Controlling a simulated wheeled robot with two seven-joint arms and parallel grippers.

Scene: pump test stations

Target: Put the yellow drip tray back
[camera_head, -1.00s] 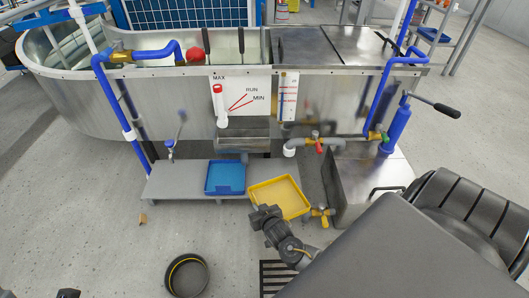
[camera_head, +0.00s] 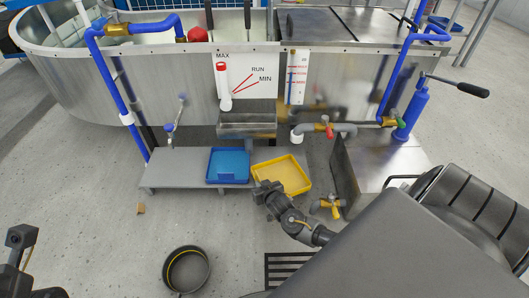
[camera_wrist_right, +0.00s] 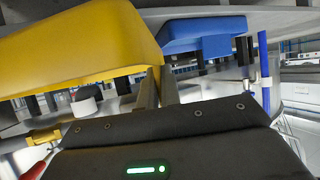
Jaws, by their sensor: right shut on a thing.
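The yellow drip tray (camera_head: 284,175) is at the right end of the low grey shelf (camera_head: 172,172), beside the blue tray (camera_head: 228,165). My right gripper (camera_head: 264,189) is shut on the tray's near left edge. In the right wrist view the yellow tray (camera_wrist_right: 85,45) fills the upper left, with the gripper fingers (camera_wrist_right: 158,88) at its edge and the blue tray (camera_wrist_right: 203,35) close by. I cannot tell whether the yellow tray rests on anything. My left gripper (camera_head: 20,238) is partly in view at the lower left, away from the trays; its jaws are unclear.
A metal tank (camera_head: 180,85) stands behind the shelf, with a small metal ledge (camera_head: 247,120) above the trays. Brass-fitted valves (camera_head: 330,205) are just right of the yellow tray. A black ring-shaped bowl (camera_head: 186,269) and a floor grate (camera_head: 288,268) are in front.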

